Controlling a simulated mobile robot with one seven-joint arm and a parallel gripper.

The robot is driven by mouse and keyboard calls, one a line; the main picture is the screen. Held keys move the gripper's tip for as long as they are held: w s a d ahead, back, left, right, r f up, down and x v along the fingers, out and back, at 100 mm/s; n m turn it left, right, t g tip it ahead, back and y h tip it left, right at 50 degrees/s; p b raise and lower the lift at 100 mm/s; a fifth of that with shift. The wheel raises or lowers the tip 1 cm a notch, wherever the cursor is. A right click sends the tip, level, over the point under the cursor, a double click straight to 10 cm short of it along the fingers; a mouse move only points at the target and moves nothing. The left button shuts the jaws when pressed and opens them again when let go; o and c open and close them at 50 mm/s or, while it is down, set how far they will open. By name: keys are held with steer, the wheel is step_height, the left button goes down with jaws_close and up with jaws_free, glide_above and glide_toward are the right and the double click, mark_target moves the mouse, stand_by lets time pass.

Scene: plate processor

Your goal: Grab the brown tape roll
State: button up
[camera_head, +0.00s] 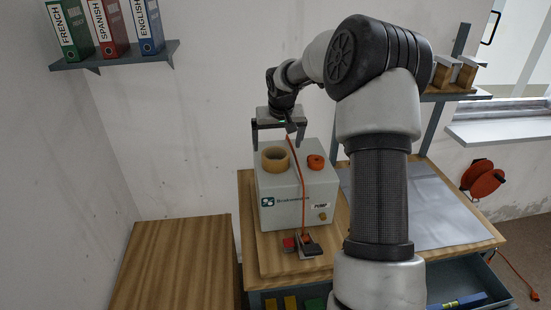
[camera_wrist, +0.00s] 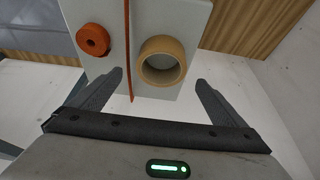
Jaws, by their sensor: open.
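The brown tape roll (camera_head: 275,158) lies flat on top of the white pump box (camera_head: 285,205), near its left side. In the wrist view the roll (camera_wrist: 162,72) shows as a tan ring beyond the fingertips, roughly between them and a little right of centre. My gripper (camera_wrist: 158,82) is open and empty. In the head view my gripper (camera_head: 282,135) is above the rear of the box, behind the tape roll, with its fingers pointing down. I see no contact between the fingers and the roll.
An orange roll (camera_head: 315,161) sits on the box right of the tape. An orange cable (camera_head: 301,190) runs over the box between them to a red and black switch (camera_head: 302,246). A wooden table (camera_head: 180,255) at left is clear. A binder shelf (camera_head: 120,55) hangs upper left.

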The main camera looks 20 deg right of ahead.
mark_target(276, 154)
steer(key=shift+p+x, duration=0.65)
steer(key=shift+x, duration=2.65)
steer(key=shift+s+a, duration=0.15)
steer(key=c, duration=1.2)
